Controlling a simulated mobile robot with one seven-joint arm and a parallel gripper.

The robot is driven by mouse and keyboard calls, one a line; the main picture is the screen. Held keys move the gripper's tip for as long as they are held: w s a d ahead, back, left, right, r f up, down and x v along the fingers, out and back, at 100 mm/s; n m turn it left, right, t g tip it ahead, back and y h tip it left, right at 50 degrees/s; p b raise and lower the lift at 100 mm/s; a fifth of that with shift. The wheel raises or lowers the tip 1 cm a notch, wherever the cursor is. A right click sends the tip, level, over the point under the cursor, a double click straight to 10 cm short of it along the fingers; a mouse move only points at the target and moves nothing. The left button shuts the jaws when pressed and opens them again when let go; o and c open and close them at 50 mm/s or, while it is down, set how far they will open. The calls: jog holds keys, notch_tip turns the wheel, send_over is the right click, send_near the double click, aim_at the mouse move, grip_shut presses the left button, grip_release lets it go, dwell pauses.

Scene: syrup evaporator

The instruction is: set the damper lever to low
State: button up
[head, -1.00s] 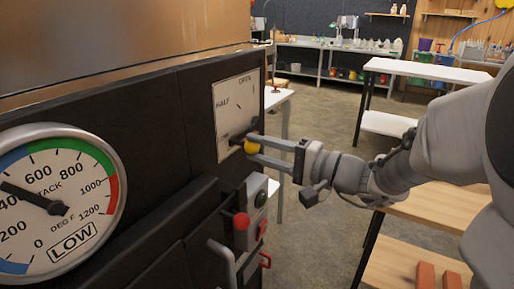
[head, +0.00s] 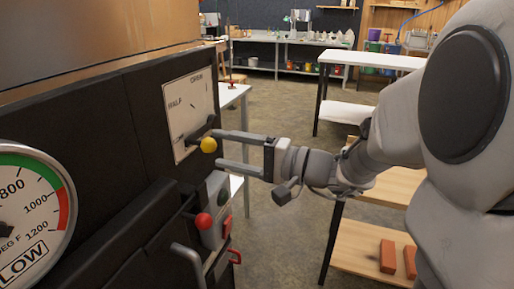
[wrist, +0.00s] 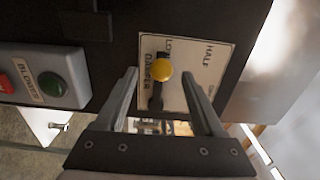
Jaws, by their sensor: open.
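The damper lever ends in a yellow knob (head: 208,145) and stands out from the lower part of a white dial plate (head: 188,108) marked OPEN, HALF and LOW. In the wrist view the knob (wrist: 162,69) sits close to the word LOW, away from HALF; the exact pointer mark is hidden behind it. My gripper (head: 217,148) is open, its fingertips level with the knob's right edge in the head view. In the wrist view the knob appears between the two fingers, with a gap on each side. I see no contact.
A red-knobbed lever (head: 203,221) and a grey button box (head: 216,205) sit just below the dial. A temperature gauge (head: 32,212) is at the lower left. A white table (head: 232,97) stands behind, and wooden shelves (head: 372,250) with orange bricks are at right.

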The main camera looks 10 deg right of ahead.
jog(key=p+v, duration=0.2)
jog(key=v, duration=1.3)
